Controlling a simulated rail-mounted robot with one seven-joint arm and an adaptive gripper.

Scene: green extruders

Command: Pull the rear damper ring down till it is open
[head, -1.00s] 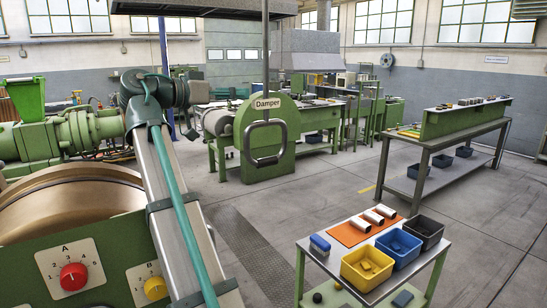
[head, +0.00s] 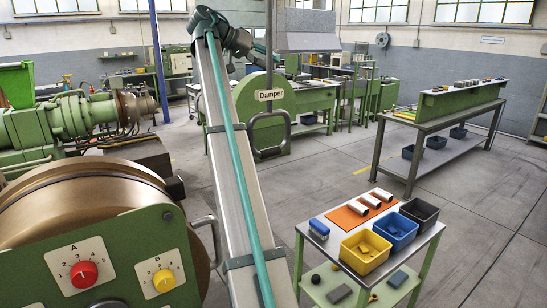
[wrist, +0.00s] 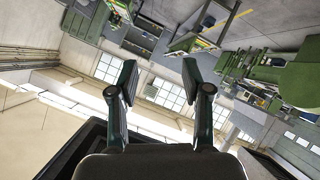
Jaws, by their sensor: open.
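The grey damper ring (head: 288,130) hangs at the end of a thin vertical rod (head: 269,70) in the head view. It is a rounded loop seen in front of a green rounded housing with a "Damper" label (head: 270,95). My arm crosses the view just left of the ring, and its far end bends right above it. My gripper (wrist: 160,75) shows in the wrist view with two fingers well apart and nothing between them. I cannot make out the ring in the wrist view.
A green extruder (head: 85,115) and a control panel (head: 115,265) with red and yellow knobs stand at left. A grey handle (head: 215,240) is beside the panel. A small table with yellow (head: 364,267), blue and black bins stands front right. Open floor lies between the benches.

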